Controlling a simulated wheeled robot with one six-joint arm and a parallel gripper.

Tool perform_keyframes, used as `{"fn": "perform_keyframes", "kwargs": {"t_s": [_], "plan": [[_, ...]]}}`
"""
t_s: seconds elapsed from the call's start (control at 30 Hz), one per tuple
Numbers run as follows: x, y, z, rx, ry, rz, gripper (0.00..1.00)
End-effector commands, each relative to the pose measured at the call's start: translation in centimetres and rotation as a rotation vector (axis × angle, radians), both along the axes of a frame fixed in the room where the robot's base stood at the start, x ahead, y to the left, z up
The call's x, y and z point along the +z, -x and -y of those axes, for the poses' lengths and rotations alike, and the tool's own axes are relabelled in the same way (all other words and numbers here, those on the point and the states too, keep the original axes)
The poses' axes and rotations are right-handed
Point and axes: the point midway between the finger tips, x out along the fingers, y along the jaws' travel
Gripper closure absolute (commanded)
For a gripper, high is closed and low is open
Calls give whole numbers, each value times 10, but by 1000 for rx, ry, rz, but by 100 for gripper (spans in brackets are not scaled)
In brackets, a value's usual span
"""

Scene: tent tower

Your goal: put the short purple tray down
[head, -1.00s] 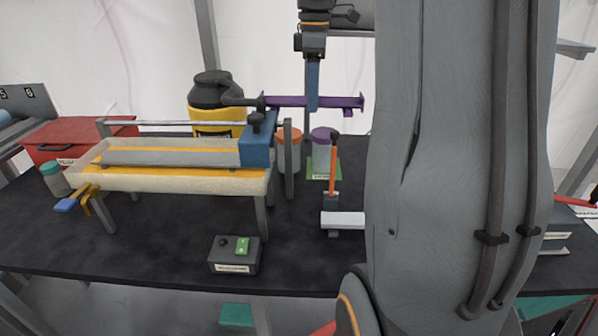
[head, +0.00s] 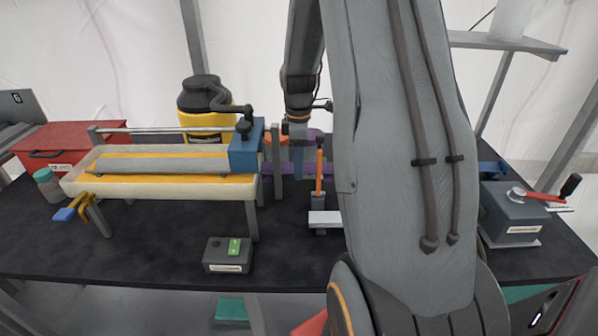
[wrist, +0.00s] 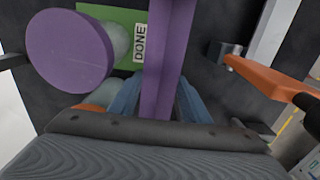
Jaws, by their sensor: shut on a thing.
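The short purple tray (wrist: 168,55) is a long purple bar running up the middle of the wrist view. My gripper (wrist: 158,102) is shut on it, one blue finger on each side. In the head view the tray (head: 325,171) shows low behind the orange-handled tool, partly hidden by it and by my arm. My gripper (head: 299,165) points down there. A green mat (wrist: 118,14) marked DONE lies beside and below the tray in the wrist view. I cannot tell whether the tray touches the mat or table.
A purple-lidded jar (wrist: 68,50) stands close to the tray, with an orange-lidded jar (head: 275,139) nearby. An orange-handled tool (head: 319,175) stands in front. A cream trough with a blue block (head: 247,148) is at left. A crank box (head: 512,212) is at right.

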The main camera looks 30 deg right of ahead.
Motion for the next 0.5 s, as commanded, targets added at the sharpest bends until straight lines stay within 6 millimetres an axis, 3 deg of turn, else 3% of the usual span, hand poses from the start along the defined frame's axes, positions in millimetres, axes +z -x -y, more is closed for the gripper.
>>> {"fn": "perform_keyframes", "kwargs": {"t_s": [0.3,0.5], "plan": [[-34,1,0,0,-1,-1,84],[-35,0,0,0,0,0,84]]}}
